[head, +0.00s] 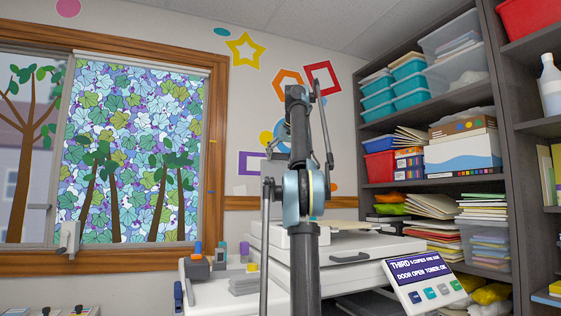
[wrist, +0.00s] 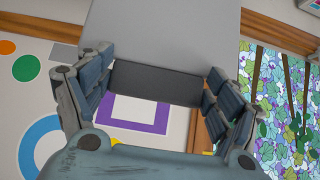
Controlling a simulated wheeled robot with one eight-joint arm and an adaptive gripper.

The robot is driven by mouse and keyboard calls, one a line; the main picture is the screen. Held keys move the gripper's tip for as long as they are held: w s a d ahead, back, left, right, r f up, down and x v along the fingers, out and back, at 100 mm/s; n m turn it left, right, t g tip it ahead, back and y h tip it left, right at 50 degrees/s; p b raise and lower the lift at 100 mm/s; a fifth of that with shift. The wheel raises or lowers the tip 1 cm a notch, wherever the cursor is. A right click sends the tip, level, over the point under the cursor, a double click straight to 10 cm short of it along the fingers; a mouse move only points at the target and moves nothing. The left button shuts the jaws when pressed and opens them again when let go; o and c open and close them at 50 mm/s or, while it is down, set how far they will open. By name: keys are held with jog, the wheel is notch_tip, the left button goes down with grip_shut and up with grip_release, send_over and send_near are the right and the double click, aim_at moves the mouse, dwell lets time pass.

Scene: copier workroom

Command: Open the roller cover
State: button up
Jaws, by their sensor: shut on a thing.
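In the wrist view my gripper (wrist: 158,82) has its two jointed fingers on either side of a flat grey piece with a dark end face, which looks like the roller cover (wrist: 165,35). The fingertips close on its side edges, and the piece runs out of the top of the picture. In the head view the white copier (head: 345,252) stands at the lower middle, partly behind my arm. Its display panel (head: 422,280) reads "DOOR OPEN". My gripper and the roller cover cannot be made out in the head view.
Loaded shelves (head: 440,195) stand at the right. A window (head: 130,150) with a leaf-pattern blind is at the left. The wall behind carries coloured shapes.

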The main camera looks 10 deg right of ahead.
jog(key=shift+w, duration=0.15)
jog(key=o, duration=1.4)
jog(key=shift+o, duration=0.2)
jog(key=shift+v, duration=1.35)
jog(key=s+d, duration=0.2)
jog(key=s, duration=1)
jog(key=shift+a, duration=0.1)
